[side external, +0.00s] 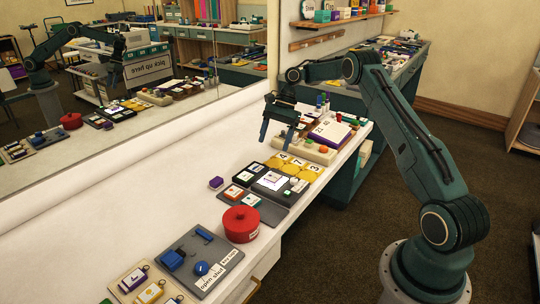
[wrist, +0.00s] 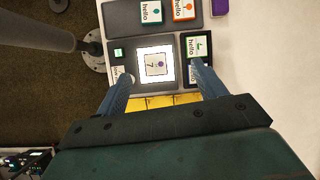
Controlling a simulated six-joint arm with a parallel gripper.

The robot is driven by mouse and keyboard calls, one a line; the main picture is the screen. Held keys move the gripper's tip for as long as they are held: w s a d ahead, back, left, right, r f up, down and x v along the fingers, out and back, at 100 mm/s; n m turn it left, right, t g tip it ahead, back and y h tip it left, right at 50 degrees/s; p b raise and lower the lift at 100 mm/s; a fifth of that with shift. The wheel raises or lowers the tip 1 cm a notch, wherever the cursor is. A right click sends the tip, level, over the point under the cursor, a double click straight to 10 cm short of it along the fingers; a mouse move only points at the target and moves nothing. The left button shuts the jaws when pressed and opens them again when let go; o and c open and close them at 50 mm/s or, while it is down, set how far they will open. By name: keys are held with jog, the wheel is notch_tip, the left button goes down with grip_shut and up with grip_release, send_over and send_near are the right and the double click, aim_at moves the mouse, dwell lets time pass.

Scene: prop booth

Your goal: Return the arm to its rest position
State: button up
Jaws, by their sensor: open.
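My gripper (side external: 276,144) hangs above the white table (side external: 150,202), fingers pointing down, apart from everything below. In the wrist view, my gripper's two blue fingers (wrist: 161,84) are spread wide with nothing held between them. Below them lies a grey device with a lit screen (wrist: 156,65), which also shows in the side view (side external: 272,181). My arm reaches over from its base at the right of the side view, bent at the elbow.
Yellow tiles (side external: 283,169), a red lidded pot (side external: 241,224), a grey panel with blue controls (side external: 203,262) and a purple block (side external: 216,182) stand along the table. A mirror (side external: 140,90) reflects the scene. Open floor (side external: 325,245) lies between table and base.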

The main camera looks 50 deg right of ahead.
jog(key=s+a+r+n+t+h, duration=0.1)
jog(key=s+a+r+n, duration=0.35)
jog(key=a+r, duration=0.5)
jog(key=s+a+r+n+t+h, duration=0.15)
jog(key=s+a+r+n, duration=0.3)
jog(key=a+r, duration=0.5)
jog(key=s+a+r+n+t+h, duration=0.1)
jog(key=s+r+n, duration=0.1)
jog(key=s, duration=0.4)
jog(key=s+a+r+n+t+h, duration=0.1)
jog(key=s+a+r, duration=0.1)
jog(key=s, duration=0.4)
jog(key=s+f+n, duration=0.4)
jog(key=s, duration=0.8)
jog(key=shift+s+d+n+t+h, duration=0.15)
jog(key=shift+d+n+t+h, duration=0.15)
jog(key=shift+t+h, duration=0.15)
